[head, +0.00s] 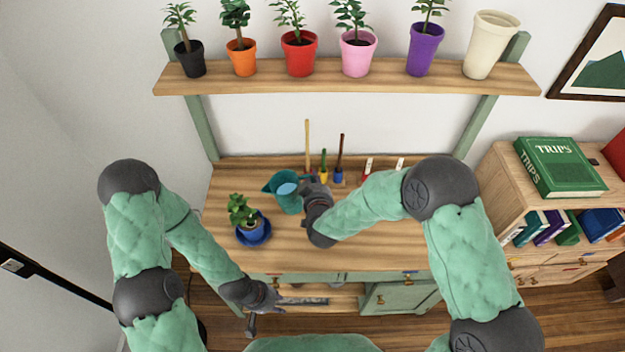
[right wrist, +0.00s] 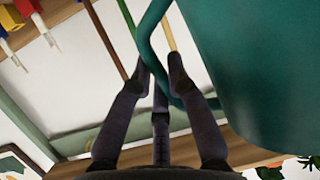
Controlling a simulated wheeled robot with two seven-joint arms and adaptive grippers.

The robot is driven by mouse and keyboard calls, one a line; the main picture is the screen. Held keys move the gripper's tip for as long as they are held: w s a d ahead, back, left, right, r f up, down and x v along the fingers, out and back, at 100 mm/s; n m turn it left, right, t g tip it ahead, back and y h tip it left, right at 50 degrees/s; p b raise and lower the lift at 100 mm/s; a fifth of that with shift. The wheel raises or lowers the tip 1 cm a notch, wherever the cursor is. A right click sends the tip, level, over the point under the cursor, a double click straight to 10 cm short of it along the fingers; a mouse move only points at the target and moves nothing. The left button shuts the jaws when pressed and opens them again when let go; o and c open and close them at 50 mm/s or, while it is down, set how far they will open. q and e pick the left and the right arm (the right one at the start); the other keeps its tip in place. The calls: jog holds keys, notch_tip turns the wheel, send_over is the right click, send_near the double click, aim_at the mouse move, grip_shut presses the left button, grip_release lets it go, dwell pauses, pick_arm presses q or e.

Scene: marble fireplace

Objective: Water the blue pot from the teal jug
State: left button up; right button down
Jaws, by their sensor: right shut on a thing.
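The teal jug (head: 287,195) stands upright, or nearly so, at the middle of the wooden bench, with pale blue water showing at its top. I cannot tell if it touches the bench. My right gripper (head: 309,183) is at its right side, shut on its handle; the right wrist view shows the fingers (right wrist: 162,75) around the handle beside the large teal body (right wrist: 255,70). The blue pot (head: 251,229) with a leafy plant stands on a blue saucer (head: 254,239), left of and nearer than the jug. My left gripper (head: 262,313) is low before the bench's front edge; its fingers are unclear.
A shelf (head: 340,80) above holds several potted plants and an empty cream pot (head: 491,45). Tools with long handles (head: 323,165) stand at the bench's back. A bookcase (head: 520,195) stands at the right. The bench top (head: 375,245) is clear at the front right.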

aim_at(299, 196)
jog(key=shift+r+h, duration=0.15)
jog(key=shift+h, duration=0.15)
jog(key=shift+n, duration=0.6)
jog(key=f+b, duration=0.1)
jog(key=f, duration=0.1)
jog(key=a+f+b, duration=0.1)
jog(key=f+b, duration=0.1)
jog(key=shift+s+f+b, duration=0.1)
jog(key=shift+f+b, duration=0.15)
jog(key=shift+b, duration=0.05)
jog(key=shift+a+r+n+t+h+p, duration=0.15)
jog(key=shift+r+n+t+h+p, duration=0.1)
jog(key=shift+r+n+p, duration=0.2)
jog(key=shift+a+r+n+t+h+p, duration=0.15)
jog(key=shift+r+n+t+h+p, duration=0.15)
jog(key=shift+r, duration=0.2)
jog(key=shift+s+a+f+n+b, duration=0.15)
jog(key=shift+a+f+b, duration=0.1)
jog(key=shift+f+b, duration=0.2)
jog(key=shift+s+a+f+n+b, duration=0.1)
jog(key=shift+s+a+f+b, duration=0.1)
jog(key=shift+f+b, duration=0.15)
jog(key=shift+a+r+t+p, duration=0.25)
jog(key=shift+a+r+p, duration=0.05)
jog(key=shift+a, duration=0.05)
jog(key=shift+s+a+r+n+h, duration=0.2)
jog(key=shift+a+r+n+h, duration=0.2)
jog(key=shift+a+n, duration=0.2)
jog(key=shift+t, duration=0.3)
